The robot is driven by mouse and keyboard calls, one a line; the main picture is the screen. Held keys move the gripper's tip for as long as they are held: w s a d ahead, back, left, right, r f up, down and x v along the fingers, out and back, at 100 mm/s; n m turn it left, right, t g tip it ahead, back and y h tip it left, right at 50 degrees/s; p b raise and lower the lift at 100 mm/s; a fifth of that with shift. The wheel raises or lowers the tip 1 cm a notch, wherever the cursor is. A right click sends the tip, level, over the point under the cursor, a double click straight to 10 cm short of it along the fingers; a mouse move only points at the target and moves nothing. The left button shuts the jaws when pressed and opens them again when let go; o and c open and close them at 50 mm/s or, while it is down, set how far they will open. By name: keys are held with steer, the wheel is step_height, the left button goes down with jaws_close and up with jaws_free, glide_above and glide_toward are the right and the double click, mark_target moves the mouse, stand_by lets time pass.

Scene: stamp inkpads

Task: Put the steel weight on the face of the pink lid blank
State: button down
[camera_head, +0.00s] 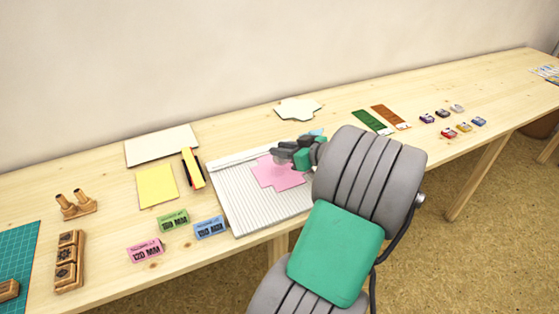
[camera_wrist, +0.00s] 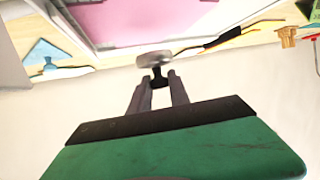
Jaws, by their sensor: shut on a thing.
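The pink lid blank (camera_head: 283,180) lies flat on a ribbed white scoring board (camera_head: 238,200), its upper part partly hidden by my gripper. Its pink face (camera_wrist: 150,22) also shows at the top of the wrist view. My gripper (camera_head: 284,154) is over the blank's upper part. In the wrist view its fingers (camera_wrist: 158,80) are shut on the dark knob of the steel weight (camera_wrist: 154,59), a shiny round disc. The weight shows in front of the pink face's near edge. I cannot tell whether it touches the blank.
Pink, green and blue 120/150 MM blocks (camera_head: 173,218) stand left of the board. A yellow sheet (camera_head: 157,186), a white sheet (camera_head: 162,146) and wooden stamps (camera_head: 68,262) lie farther left. Green and brown cards (camera_head: 371,122) and small inkpads (camera_head: 449,132) lie to the right.

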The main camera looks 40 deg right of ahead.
mark_target(287, 161)
steer(key=shift+w+f, duration=0.2)
steer(key=shift+f, duration=0.75)
steer(key=shift+w+f, duration=0.15)
steer(key=shift+f, duration=0.8)
steer(key=shift+f, duration=0.1)
steer(key=shift+f+b, duration=0.15)
steer(key=shift+b, duration=0.3)
steer(key=c, duration=1.2)
jaws_free()
steer(key=shift+c, duration=0.2)
steer(key=shift+r+p, duration=0.25)
steer(key=shift+p, duration=0.05)
steer(key=v, duration=1.2)
steer(key=shift+p, duration=0.3)
